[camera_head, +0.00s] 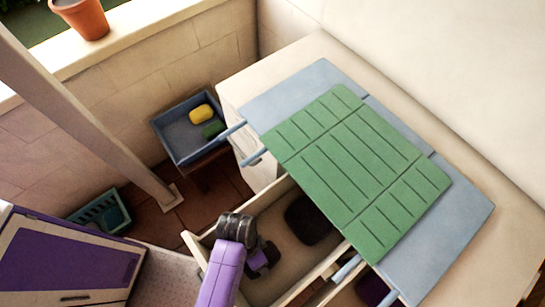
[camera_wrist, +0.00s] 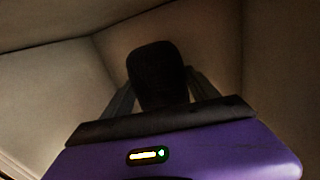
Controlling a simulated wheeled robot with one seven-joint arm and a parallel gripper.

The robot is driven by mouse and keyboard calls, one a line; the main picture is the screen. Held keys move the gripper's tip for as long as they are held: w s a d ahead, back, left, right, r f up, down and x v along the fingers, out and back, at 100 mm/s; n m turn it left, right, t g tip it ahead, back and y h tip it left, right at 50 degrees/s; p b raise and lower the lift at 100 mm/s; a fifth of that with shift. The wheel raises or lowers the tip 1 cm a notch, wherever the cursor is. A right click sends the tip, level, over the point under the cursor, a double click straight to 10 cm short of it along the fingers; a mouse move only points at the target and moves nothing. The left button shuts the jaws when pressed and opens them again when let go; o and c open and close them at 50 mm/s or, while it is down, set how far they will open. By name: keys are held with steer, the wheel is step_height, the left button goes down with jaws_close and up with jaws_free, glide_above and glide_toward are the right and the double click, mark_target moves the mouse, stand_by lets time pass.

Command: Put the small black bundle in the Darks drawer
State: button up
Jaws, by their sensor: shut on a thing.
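The small black bundle (camera_wrist: 157,75) shows in the wrist view as a dark rounded lump between my grey fingers. My gripper (camera_wrist: 160,95) is shut on it. In the head view my gripper (camera_head: 262,260) is down inside an open pale drawer (camera_head: 205,255); its fingertips are hard to make out there. A dark rounded shape (camera_head: 308,220) lies in the same drawer to the right of my gripper; I cannot tell whether it is the held bundle or another thing. Pale drawer walls surround the bundle in the wrist view. No drawer label is readable.
A counter with a green slatted board (camera_head: 350,170) on a blue mat (camera_head: 465,215) overhangs the drawer's right side. Another compartment holds something purple (camera_head: 370,288). A blue tray (camera_head: 180,140) holds a yellow and a green item. A post (camera_head: 90,110) stands left.

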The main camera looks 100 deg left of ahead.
steer(key=shift+f, duration=1.4)
steer(key=shift+f, duration=0.15)
steer(key=o, duration=1.6)
steer(key=v, duration=1.2)
steer(key=shift+d, duration=0.1)
steer(key=shift+w, duration=0.1)
